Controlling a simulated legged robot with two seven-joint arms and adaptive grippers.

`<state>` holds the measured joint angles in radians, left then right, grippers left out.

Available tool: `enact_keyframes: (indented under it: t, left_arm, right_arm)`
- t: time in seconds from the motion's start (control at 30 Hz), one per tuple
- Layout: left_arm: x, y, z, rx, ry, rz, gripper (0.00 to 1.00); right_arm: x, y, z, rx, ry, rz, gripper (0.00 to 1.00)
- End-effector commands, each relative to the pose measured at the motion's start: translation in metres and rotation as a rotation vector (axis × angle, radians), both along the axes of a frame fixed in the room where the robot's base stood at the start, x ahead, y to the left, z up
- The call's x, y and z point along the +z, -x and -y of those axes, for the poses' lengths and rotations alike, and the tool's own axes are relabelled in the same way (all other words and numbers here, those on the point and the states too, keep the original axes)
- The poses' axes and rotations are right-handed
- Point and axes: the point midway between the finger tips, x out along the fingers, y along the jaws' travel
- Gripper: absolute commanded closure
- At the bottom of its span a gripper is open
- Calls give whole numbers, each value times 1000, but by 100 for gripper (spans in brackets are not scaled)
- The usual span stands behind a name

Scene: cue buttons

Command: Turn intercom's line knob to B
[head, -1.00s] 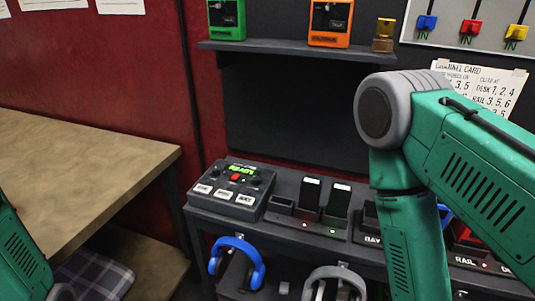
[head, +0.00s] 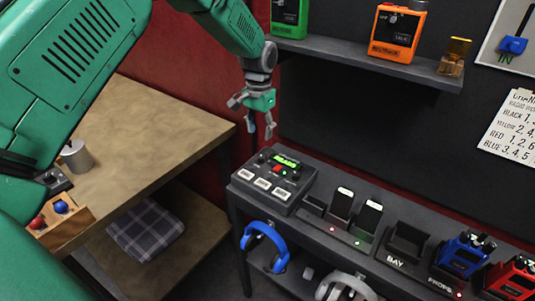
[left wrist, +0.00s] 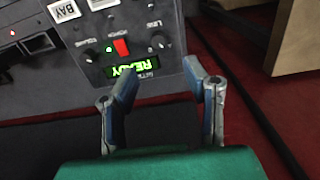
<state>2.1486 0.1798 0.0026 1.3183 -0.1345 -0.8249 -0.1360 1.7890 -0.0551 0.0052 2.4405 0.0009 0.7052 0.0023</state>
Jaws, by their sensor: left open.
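The intercom (head: 271,180) is a dark grey box on the left end of the shelf. It has a green lit display, a red button, two small black knobs and a row of white buttons. In the left wrist view its panel (left wrist: 128,22) appears upside down, with one knob (left wrist: 158,40) near the right edge and another (left wrist: 91,57) left of the red button. The lettering is too small to tell either knob's setting. My left gripper (head: 262,127) hangs above and behind the intercom, open and empty. Its fingers (left wrist: 158,78) point toward the display side, apart from the knobs.
Chargers with handsets (head: 342,205) stand right of the intercom, then an empty BAY dock (head: 408,242) and blue and red radios. Headphones (head: 265,245) hang below. A wooden table (head: 155,125) is at left. An upper shelf (head: 400,68) holds green and orange boxes.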

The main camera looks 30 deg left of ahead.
Motion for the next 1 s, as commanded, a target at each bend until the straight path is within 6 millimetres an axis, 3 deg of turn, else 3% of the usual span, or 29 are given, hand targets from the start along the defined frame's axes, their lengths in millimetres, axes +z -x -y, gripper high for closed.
enact_keyframes:
  t: [0.2, 0.4, 0.6, 0.9, 1.0]
  left_arm:
    - [-48, 1, 2, -1, -1, -4, 59]
    - [-81, 1, 3, -1, -2, -1, 59]
    - [-96, 0, 1, -1, -1, 1, 59]
    - [-99, 0, 1, -1, -1, 1, 59]
    - [-98, 0, 1, -1, -1, 1, 94]
  right_arm:
    - [8, 0, 0, 0, 0, 0, 100]
    - [13, 0, 0, 0, 0, 0, 100]
    - [14, 0, 0, -1, 1, 0, 100]
    - [14, 0, 0, -1, 0, 0, 100]
    - [14, 0, 0, -1, 0, 0, 100]
